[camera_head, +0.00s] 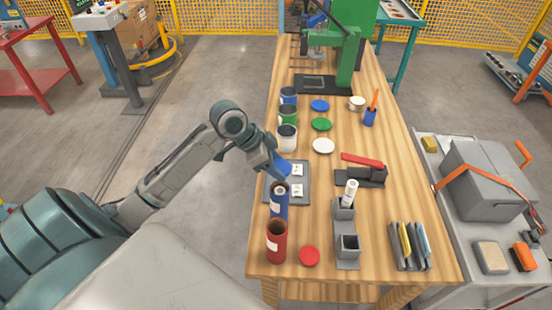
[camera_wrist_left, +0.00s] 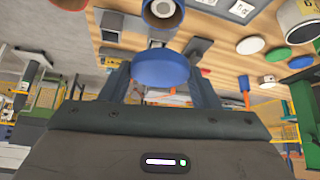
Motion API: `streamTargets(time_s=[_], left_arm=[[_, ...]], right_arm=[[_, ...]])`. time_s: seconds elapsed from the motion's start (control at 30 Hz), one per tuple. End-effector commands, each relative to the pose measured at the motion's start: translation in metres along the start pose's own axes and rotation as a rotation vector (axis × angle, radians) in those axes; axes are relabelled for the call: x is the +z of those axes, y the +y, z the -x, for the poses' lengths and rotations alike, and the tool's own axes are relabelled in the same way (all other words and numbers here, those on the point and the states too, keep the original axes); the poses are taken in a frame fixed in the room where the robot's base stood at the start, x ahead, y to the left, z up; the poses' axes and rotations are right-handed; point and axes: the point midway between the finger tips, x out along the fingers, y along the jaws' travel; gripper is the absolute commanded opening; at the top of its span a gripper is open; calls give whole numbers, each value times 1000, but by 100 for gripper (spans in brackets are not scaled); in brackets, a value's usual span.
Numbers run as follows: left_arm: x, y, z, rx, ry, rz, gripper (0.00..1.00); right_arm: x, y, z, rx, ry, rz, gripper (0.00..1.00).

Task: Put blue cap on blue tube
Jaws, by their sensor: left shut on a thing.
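My left gripper (camera_head: 277,165) is shut on the blue cap (camera_head: 284,169), a round flat disc. In the left wrist view the cap (camera_wrist_left: 160,68) sits between the two fingertips (camera_wrist_left: 160,82). The blue tube (camera_head: 279,208) stands upright on the bench below the gripper, with a white label and an open brown mouth. The cap is apart from the tube, a little beyond its mouth in the head view. The tube (camera_wrist_left: 163,22) also shows at the top of the left wrist view. My right gripper is not in view.
A red tube (camera_head: 276,246) stands close in front of the blue tube, with a red cap (camera_head: 309,256) beside it. Blue, green and white jars stand behind, with loose lids to their right.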

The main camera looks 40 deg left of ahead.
Motion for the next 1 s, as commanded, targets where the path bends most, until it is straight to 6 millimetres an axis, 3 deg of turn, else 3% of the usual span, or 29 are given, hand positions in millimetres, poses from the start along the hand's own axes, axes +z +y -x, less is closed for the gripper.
streamTargets(time_s=[0.23,0.6,1.0], left_arm=[[8,0,-13,0,1,0,35],[27,0,-43,-1,0,1,35],[35,0,-56,0,0,1,35]], right_arm=[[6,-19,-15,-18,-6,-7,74],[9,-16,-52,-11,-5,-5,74],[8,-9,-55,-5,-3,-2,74]])
